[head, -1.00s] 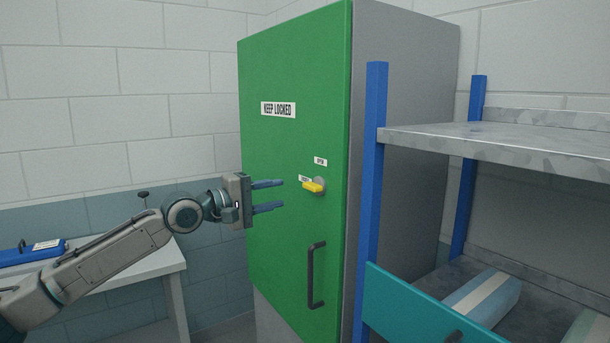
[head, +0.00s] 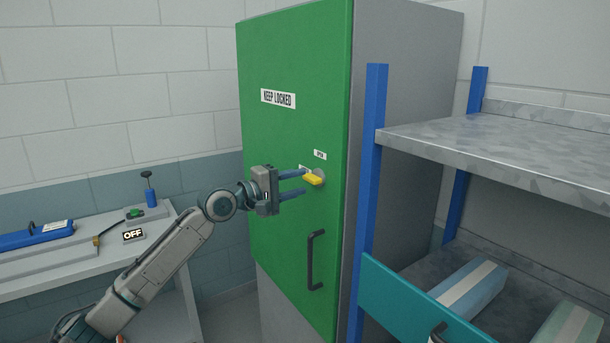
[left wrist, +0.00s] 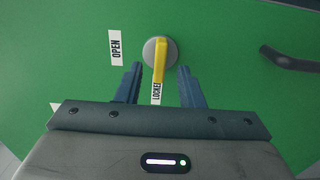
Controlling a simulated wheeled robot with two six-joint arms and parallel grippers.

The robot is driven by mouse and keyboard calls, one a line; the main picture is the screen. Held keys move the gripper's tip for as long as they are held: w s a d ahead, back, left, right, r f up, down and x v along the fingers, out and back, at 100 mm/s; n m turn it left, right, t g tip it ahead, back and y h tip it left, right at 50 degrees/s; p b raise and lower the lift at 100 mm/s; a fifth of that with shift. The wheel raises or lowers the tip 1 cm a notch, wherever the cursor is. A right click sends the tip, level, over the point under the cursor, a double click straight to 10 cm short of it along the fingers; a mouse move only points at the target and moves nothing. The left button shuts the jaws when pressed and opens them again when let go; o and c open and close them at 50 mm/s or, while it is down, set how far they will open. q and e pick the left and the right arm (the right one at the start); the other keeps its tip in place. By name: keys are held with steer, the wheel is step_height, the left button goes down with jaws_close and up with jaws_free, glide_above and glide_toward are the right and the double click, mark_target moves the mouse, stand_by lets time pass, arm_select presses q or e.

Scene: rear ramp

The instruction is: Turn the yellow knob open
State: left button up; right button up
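The yellow knob (head: 314,179) sits on a round grey base on the green cabinet door (head: 290,120). In the left wrist view the knob's yellow lever (left wrist: 160,62) points toward the LOCKED label (left wrist: 156,93); the OPEN label (left wrist: 116,47) is to its left. My left gripper (head: 304,182) is open just in front of the knob. In the left wrist view its two blue fingers (left wrist: 158,84) stand on either side of the lever, with gaps visible on both sides. My right gripper is not seen.
A black door handle (head: 316,260) is below the knob. A blue-posted shelf rack (head: 370,200) with a metal shelf (head: 500,145) stands close on the right. A bench (head: 100,250) with a blue case (head: 35,235) and an OFF sign (head: 133,235) is at left.

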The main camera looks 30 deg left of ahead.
mark_target(308, 180)
arm_select(q)
steer(key=shift+p+x, duration=0.6)
steer(key=shift+x, duration=0.9)
jaws_close()
